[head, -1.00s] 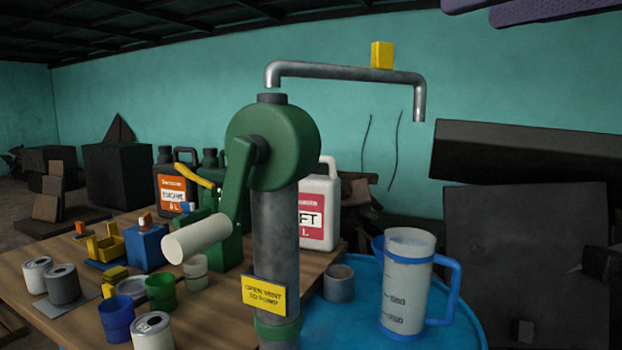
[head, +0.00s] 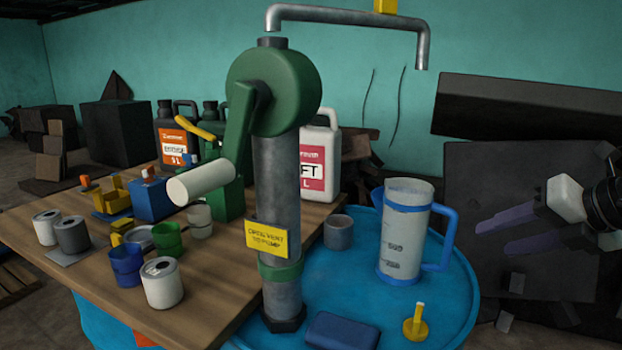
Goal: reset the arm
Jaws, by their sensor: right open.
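My right gripper (head: 491,238) is at the right of the head view. Its two long purple fingers point left, apart and with nothing between them. It shows to the right of the clear measuring jug (head: 402,250) with blue bands and handle, apart from it in the picture. My left gripper is not in view.
A green hand pump (head: 276,185) with a bent spout (head: 350,14) stands on a blue drum (head: 460,310). A blue block (head: 343,330) and a yellow plug (head: 416,325) lie on the drum. A wooden table (head: 215,300) at the left holds cans, cups and jerrycans. Dark panels stand behind my gripper.

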